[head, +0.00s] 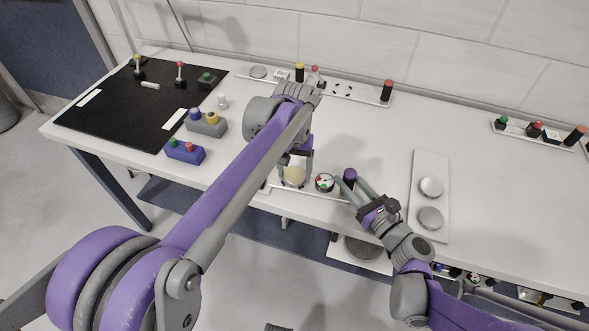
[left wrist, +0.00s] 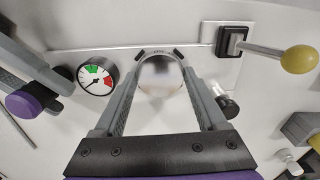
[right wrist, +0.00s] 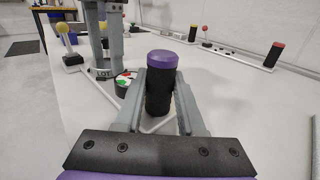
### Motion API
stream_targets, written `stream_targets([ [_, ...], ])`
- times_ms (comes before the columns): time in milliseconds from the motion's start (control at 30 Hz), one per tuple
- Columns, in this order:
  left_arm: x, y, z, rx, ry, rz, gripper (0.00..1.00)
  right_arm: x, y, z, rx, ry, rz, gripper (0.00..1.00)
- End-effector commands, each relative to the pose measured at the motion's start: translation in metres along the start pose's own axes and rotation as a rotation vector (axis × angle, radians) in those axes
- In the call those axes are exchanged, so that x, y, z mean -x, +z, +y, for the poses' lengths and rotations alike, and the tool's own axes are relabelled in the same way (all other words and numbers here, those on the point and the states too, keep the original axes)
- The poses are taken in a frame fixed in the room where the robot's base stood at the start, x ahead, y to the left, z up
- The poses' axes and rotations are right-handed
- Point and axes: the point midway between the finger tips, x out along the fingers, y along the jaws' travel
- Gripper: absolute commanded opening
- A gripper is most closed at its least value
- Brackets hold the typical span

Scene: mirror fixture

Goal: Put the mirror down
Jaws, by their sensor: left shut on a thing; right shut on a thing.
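The mirror is a round, pale, reflective disc (left wrist: 160,75) between the fingers of my left gripper (head: 295,168). A pale yellowish disc (head: 294,177) shows at those fingertips in the head view and looks like the same mirror. The left gripper is shut on it, low over the white plate at the table's front edge; whether the mirror touches the plate is hard to tell. My right gripper (head: 349,188) is shut on a black cylinder with a purple top (right wrist: 159,90). The cylinder stands upright and also shows in the head view (head: 350,175).
A round gauge (head: 324,182) sits between my grippers. A yellow-knobbed lever (left wrist: 298,59) stands beside the mirror in the left wrist view. Blue (head: 185,152) and grey (head: 207,125) blocks with knobs stand left. A plate with two discs (head: 430,160) lies right.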

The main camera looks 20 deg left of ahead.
Motion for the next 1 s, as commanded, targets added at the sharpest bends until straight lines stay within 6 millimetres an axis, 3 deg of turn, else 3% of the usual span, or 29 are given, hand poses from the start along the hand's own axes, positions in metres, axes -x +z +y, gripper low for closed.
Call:
stream_targets([
  [67, -0.002, 0.000, 0.000, 0.000, 0.000, 0.000, 0.13, 0.000, 0.000, 0.000, 0.000, 0.000, 0.000, 0.00],
  [100, -0.003, 0.000, 0.000, 0.000, 0.000, 0.000, 0.77, 0.000, 0.000, 0.000, 0.000, 0.000, 0.000, 0.00],
  [233, -0.002, 0.000, 0.000, 0.000, 0.000, 0.000, 1.00, 0.000, 0.000, 0.000, 0.000, 0.000, 0.000, 0.00],
  [567, 0.004, 0.000, 0.000, 0.000, 0.000, 0.000, 1.00, 0.000, 0.000, 0.000, 0.000, 0.000, 0.000, 0.00],
  [667, 0.017, 0.000, 0.000, 0.000, 0.000, 0.000, 1.00, 0.000, 0.000, 0.000, 0.000, 0.000, 0.000, 0.00],
  [1000, 0.089, 0.000, 0.000, 0.000, 0.000, 0.000, 1.00, 0.000, 0.000, 0.000, 0.000, 0.000, 0.000, 0.00],
])
